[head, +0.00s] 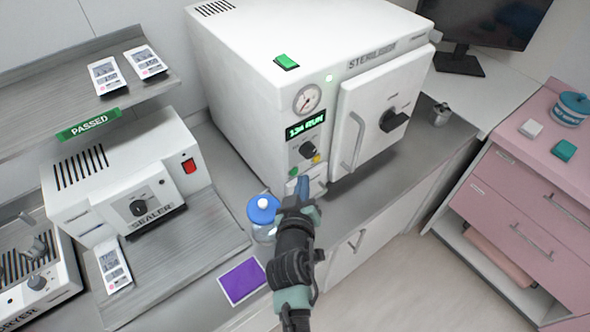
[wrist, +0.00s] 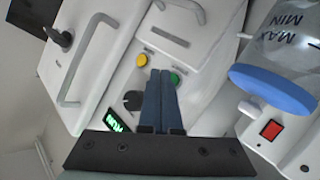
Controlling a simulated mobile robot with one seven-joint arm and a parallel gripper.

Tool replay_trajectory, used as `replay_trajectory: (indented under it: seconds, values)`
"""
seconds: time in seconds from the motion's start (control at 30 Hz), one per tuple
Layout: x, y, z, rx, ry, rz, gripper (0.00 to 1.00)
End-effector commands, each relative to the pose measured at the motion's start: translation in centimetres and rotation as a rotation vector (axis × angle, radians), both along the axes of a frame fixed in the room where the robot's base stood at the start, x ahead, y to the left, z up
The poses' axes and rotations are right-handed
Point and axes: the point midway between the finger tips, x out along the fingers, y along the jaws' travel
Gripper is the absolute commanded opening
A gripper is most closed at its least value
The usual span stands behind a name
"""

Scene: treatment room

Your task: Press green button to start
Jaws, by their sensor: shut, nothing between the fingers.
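The white steriliser (head: 260,55) stands on the counter with a lit green display (head: 306,126) that reads "134 RUN". In the wrist view, a round green button (wrist: 175,79) is on its front panel, just right of my fingertips and partly covered by them. A yellow button (wrist: 142,60) is up and left of the fingertips. My gripper (wrist: 160,73) is shut and empty, with its blue fingers pointing at the panel. In the head view, my gripper (head: 302,184) is at the panel's lower part, hiding some of it. I cannot tell whether the fingertips touch the green button.
A blue-lidded clear bottle (head: 262,212) stands close left of my gripper. A sealer (head: 125,185) with a red switch is further left. A purple sheet (head: 242,281) lies at the counter edge. The steriliser door handle (head: 353,143) juts out to the right.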

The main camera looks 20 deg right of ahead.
Motion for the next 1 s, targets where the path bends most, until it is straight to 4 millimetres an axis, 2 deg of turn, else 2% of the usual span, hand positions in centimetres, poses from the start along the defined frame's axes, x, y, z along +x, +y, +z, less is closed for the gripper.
replay_trajectory:
  seconds: [0.27,0.7,1.0]
  values:
    - [-0.4,-0.2,0.1,0.001,0.000,-0.001,0.00]
    - [-4.3,-1.6,0.2,0.000,0.001,0.000,0.00]
    - [-4.7,-1.7,0.0,-0.001,0.001,-0.001,0.00]
